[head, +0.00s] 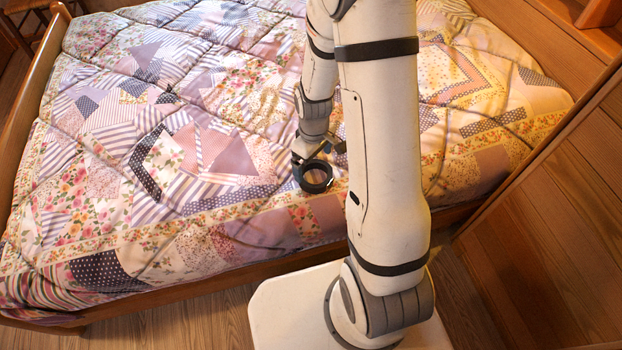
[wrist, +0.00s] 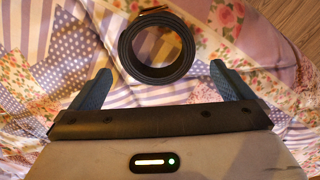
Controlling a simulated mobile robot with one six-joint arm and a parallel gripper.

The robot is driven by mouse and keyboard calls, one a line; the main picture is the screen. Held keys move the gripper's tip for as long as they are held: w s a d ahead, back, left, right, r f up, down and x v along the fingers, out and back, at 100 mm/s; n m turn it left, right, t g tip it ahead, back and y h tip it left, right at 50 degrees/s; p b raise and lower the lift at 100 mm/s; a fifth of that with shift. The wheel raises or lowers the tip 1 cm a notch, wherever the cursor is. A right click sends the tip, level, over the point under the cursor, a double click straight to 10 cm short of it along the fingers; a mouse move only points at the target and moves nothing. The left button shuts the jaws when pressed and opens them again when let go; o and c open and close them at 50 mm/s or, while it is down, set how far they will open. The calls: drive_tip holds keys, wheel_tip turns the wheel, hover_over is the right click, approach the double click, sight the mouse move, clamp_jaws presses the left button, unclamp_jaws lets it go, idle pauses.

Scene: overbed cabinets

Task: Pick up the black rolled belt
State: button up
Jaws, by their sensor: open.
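The black rolled belt (wrist: 181,70) lies on the patchwork quilt in the wrist view, coiled into a ring with an open middle and a metal buckle at its top edge. It sits just beyond my gripper (wrist: 164,79), roughly centred between the two fingertips. My gripper is open and empty, with its fingers spread wider than the belt. In the head view, the belt shows as a dark ring (head: 313,190) near the bed's front edge, close beside my gripper. My arm hides part of the gripper there.
The quilt (head: 200,130) covers the bed and is clear around the belt. A wooden bed rail (head: 165,298) runs along the near edge. A wooden cabinet (head: 545,210) stands at the right. Wooden floor (head: 190,325) shows in front.

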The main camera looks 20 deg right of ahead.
sight(315, 179)
drive_tip(key=f, duration=0.2)
drive_tip(key=f+b, duration=0.1)
drive_tip(key=f, duration=0.3)
drive_tip(key=shift+s+d+b, duration=0.1)
drive_tip(key=shift+d+b, duration=0.2)
drive_tip(key=shift+b, duration=0.1)
drive_tip(key=shift+c, duration=0.2)
drive_tip(key=c, duration=0.8)
